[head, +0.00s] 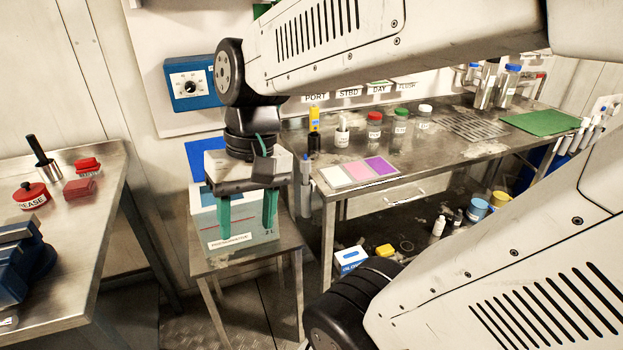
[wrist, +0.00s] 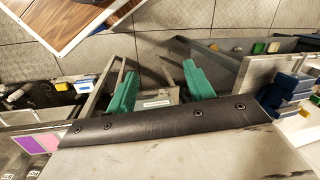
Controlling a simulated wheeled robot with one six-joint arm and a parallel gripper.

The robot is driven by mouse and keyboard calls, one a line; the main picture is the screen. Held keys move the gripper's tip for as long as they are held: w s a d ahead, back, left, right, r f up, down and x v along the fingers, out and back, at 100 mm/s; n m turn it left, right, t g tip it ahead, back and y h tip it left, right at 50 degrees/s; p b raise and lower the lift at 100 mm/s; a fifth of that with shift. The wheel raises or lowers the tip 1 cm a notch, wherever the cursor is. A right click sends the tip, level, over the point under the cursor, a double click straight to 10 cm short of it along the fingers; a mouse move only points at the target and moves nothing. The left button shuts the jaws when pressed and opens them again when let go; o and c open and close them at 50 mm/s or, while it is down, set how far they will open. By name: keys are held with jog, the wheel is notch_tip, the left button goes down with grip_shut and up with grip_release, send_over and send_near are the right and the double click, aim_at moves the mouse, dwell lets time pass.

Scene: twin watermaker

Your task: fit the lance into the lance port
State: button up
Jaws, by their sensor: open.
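My gripper (head: 247,230) has two green fingers spread apart with nothing held between them. It points down over a small metal stand (head: 205,262) and overlaps a pale box (head: 262,238) with a label on its front. In the wrist view my gripper (wrist: 160,70) is also open, with a pale labelled surface partly visible between the fingers. I cannot pick out the lance or the lance port with certainty in either view. My arm hides part of the wall and of the back bench.
A metal bench (head: 455,150) at right carries labelled jars, coloured cards (head: 348,172) and a green mat (head: 543,122). The left bench (head: 90,205) holds a red tin (head: 31,196), a black-handled item (head: 41,155) and a blue vise (head: 22,255). A blue dial box (head: 190,87) hangs on the wall.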

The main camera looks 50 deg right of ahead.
jog(key=w+d+f+m+t+y, duration=0.25)
jog(key=w+d+m+y, duration=0.25)
jog(key=w+d+m, duration=0.3)
jog(key=m+t+h, duration=0.4)
jog(key=m+t, duration=0.8)
jog(key=m, duration=0.9)
send_near(310, 166)
jog(key=shift+g, duration=0.25)
jog(key=x, duration=0.4)
jog(key=shift+w+d+f, duration=0.15)
jog(key=shift+w+d, duration=0.05)
jog(key=shift+d, duration=0.1)
jog(key=x, duration=0.7)
jog(key=shift+w+a, duration=0.2)
grip_shut()
